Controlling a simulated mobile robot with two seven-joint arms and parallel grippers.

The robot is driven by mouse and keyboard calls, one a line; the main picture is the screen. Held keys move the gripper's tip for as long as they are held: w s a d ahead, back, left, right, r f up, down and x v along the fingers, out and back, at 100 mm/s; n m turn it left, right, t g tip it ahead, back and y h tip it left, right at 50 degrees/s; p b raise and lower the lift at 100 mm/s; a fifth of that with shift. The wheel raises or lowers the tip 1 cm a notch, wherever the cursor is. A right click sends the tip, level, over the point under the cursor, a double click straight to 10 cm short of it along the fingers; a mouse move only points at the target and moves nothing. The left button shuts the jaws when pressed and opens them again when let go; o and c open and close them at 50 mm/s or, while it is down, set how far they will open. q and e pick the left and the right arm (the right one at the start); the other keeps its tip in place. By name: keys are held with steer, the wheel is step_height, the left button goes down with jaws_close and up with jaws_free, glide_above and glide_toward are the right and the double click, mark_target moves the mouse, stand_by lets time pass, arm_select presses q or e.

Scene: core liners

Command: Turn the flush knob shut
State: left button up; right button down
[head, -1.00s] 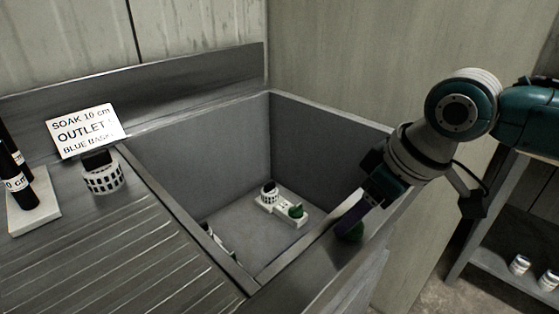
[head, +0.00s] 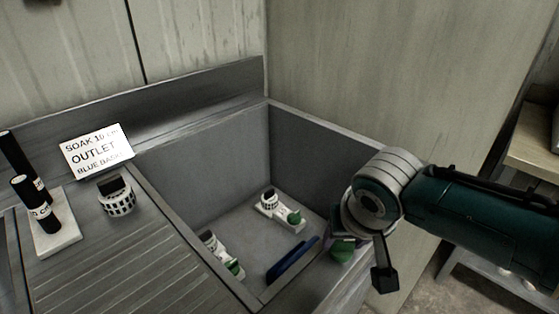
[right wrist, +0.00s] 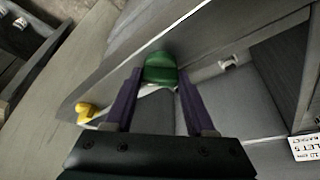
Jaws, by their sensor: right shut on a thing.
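A green knob (right wrist: 160,66) sits between the two purple fingers of my right gripper (right wrist: 160,78) in the right wrist view. My right gripper is shut on it. In the head view the green knob (head: 342,251) shows beside the basin's right rim, just below my right wrist, and the fingers are mostly hidden there. No label on the knob can be read, and its turn angle cannot be told. My left gripper is not in view.
A yellow piece (right wrist: 88,112) is left of the fingers.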

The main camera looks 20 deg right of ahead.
steer(key=shift+a+m+h, duration=0.15)
steer(key=shift+m+h, duration=0.15)
steer(key=shift+m, duration=0.6)
steer(key=shift+m+g, duration=0.3)
steer(key=shift+m, duration=0.6)
steer(key=m+g+h+b, duration=0.1)
steer(key=m, duration=0.2)
steer(key=shift+w+f+m+b, duration=0.1)
steer(key=shift+w+m+b, duration=0.05)
steer(key=shift+m+b, duration=0.25)
steer(key=shift+m+g+h+b, duration=0.3)
steer(key=shift+m, duration=0.6)
steer(key=shift+c, duration=1.2)
jaws_free()
steer(key=shift+r, duration=0.2)
